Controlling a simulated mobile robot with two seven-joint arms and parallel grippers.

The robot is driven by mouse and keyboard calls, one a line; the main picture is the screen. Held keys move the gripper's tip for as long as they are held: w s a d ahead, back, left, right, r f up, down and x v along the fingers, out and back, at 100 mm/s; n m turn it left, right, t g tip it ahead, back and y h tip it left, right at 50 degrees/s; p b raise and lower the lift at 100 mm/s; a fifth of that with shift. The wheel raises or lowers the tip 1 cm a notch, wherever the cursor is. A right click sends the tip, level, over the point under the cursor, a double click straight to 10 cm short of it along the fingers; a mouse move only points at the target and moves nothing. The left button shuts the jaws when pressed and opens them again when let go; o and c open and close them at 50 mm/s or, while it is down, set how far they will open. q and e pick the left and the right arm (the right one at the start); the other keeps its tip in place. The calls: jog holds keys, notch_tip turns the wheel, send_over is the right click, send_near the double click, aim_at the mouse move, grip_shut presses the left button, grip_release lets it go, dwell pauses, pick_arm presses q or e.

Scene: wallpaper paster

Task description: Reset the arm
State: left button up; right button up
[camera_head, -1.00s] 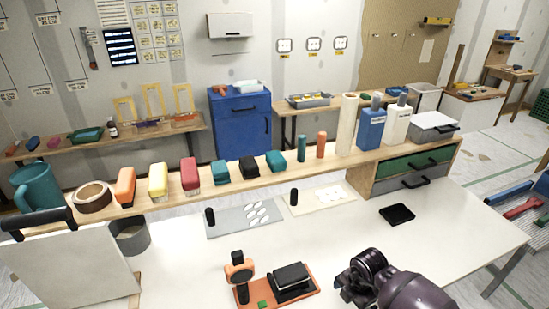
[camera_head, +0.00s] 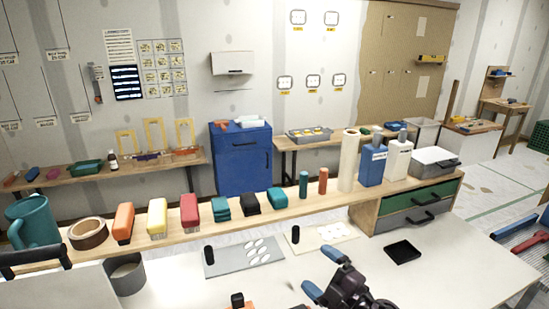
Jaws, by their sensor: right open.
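My right gripper (camera_head: 323,272) is at the bottom middle of the head view, above the white worktable (camera_head: 460,255). It is dark with blue fingertips, which stand apart with nothing between them. It is in front of a cream sheet with white ovals (camera_head: 325,237) and a black cylinder (camera_head: 295,234).
A grey sheet with white ovals (camera_head: 243,258) lies left of the gripper, and a black tray (camera_head: 403,252) lies to its right. A shelf behind carries several coloured brushes, a teal mug (camera_head: 32,222) and bottles (camera_head: 372,163). The table's right side is clear.

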jog(key=s+d+f+m+t+h+b, duration=0.1)
jog(key=s+d+f+m+h, duration=0.2)
jog(key=d+f+m+h, duration=0.25)
jog(key=s+d+f+m+t+h, duration=0.1)
jog(key=s+d+f+m+h, duration=0.35)
jog(key=m, duration=0.45)
jog(key=s+d+f+m+g+h, duration=0.1)
jog(key=s+d+f+m, duration=0.1)
jog(key=s, duration=0.3)
jog(key=s+d+f+m+g+h, duration=0.1)
jog(key=s+d+f+m+g, duration=0.1)
jog(key=s+f, duration=0.2)
jog(key=s+d+f+m+g+h+b, duration=0.1)
jog(key=s+d+f+m, duration=0.1)
jog(key=s, duration=0.5)
jog(key=shift+s+d+f+g, duration=0.3)
jog(key=shift+d+f, duration=0.3)
jog(key=shift+f, duration=0.25)
